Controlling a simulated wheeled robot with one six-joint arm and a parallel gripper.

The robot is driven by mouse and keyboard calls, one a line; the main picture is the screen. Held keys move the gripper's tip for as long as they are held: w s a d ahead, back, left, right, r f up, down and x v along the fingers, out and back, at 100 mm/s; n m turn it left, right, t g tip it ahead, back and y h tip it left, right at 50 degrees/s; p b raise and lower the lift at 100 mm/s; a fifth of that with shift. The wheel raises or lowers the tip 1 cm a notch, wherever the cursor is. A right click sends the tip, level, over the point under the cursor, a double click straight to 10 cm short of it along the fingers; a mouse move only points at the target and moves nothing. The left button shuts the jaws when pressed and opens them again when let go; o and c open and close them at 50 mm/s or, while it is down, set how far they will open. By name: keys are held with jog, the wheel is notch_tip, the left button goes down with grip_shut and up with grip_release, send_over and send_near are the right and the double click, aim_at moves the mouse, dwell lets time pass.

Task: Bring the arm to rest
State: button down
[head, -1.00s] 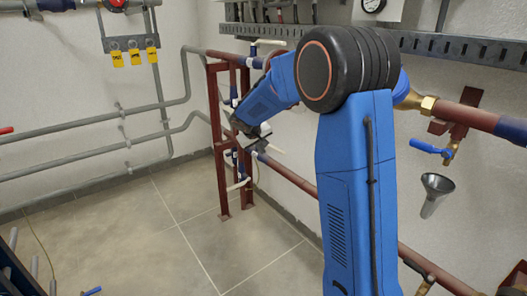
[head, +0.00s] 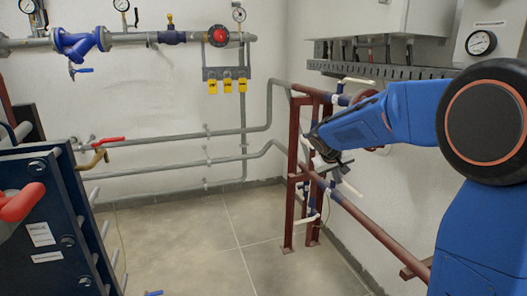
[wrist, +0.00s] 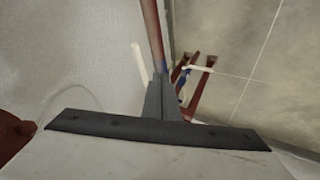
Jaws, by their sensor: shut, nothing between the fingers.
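My blue arm reaches in from the right of the head view, with its elbow at the right edge. Its forearm points left toward a red-brown pipe stand. My gripper (head: 333,166) is small and dark at the forearm's end, in front of the stand, and partly lost against it. In the wrist view my gripper (wrist: 160,82) shows its dark fingers together, with nothing between them. A pipe lies beyond the fingertips there; I cannot tell the gap.
The red-brown stand (head: 292,185) carries pipes and white-handled valves near the right wall. A dark plate exchanger (head: 45,235) with a red-handled valve stands at the left. Grey pipes (head: 170,168) run along the back wall. The tiled floor (head: 200,240) between is clear.

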jog(key=s+a+f+y, duration=0.1)
jog(key=s+a+y, duration=0.1)
jog(key=s, duration=2)
jog(key=s+a+f+y, duration=0.2)
jog(key=s+a, duration=0.1)
jog(key=s, duration=1.9)
jog(key=shift+f+g+y, duration=0.2)
jog(key=shift+g+y, duration=0.1)
jog(key=shift+y, duration=0.1)
